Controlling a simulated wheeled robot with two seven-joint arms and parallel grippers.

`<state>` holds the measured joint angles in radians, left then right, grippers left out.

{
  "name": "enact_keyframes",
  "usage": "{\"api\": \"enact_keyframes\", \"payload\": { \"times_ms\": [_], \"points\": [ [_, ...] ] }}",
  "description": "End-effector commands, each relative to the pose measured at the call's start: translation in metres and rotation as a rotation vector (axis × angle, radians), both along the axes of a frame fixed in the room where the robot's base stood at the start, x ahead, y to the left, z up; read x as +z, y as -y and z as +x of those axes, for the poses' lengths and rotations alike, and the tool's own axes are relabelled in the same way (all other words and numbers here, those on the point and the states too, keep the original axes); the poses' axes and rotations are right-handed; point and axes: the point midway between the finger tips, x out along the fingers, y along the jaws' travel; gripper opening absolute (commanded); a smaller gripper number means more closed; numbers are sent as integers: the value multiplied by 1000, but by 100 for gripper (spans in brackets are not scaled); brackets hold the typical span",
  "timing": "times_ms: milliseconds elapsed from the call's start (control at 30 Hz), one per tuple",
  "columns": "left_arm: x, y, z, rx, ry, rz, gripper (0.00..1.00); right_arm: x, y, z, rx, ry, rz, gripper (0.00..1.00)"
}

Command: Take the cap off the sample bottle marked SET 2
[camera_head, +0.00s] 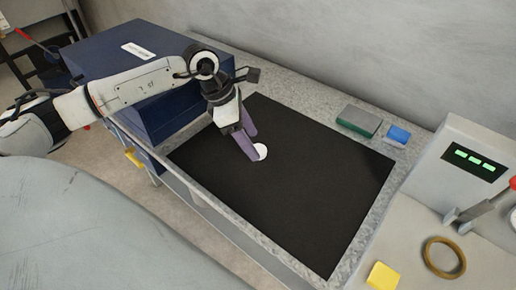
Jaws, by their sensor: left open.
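My left gripper (253,145) reaches down over the black mat (310,200), its two purple fingers apart. A small white round thing (262,151) shows right at the fingertips, partly covered by the near finger. It may be the top of a capped bottle, but I cannot tell. I see no SET 2 marking. Whether the fingers touch it is unclear. My right gripper is not in view.
A dark blue cabinet (90,55) stands at the left. At right are a grey box with a green display (468,160), a brass ring (444,257) and a yellow block (383,276).

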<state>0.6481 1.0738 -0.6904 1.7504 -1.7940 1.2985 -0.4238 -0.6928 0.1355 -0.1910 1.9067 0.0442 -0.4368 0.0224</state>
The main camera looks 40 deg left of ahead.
Motion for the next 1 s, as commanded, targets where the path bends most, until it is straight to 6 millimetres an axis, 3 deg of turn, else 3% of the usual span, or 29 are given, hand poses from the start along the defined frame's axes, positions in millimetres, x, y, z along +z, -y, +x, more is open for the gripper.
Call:
{"api": "enact_keyframes", "payload": {
  "times_ms": [167,367,400,667,1000],
  "points": [
    [-22,7,6,0,0,-3,58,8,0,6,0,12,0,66],
    [-24,7,7,0,2,-1,58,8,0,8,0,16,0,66],
    [-24,7,7,0,1,-2,56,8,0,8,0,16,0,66],
    [-24,7,7,0,2,-1,15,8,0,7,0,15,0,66],
    [-21,7,7,0,3,-2,11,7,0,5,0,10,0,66]
  ]
}}
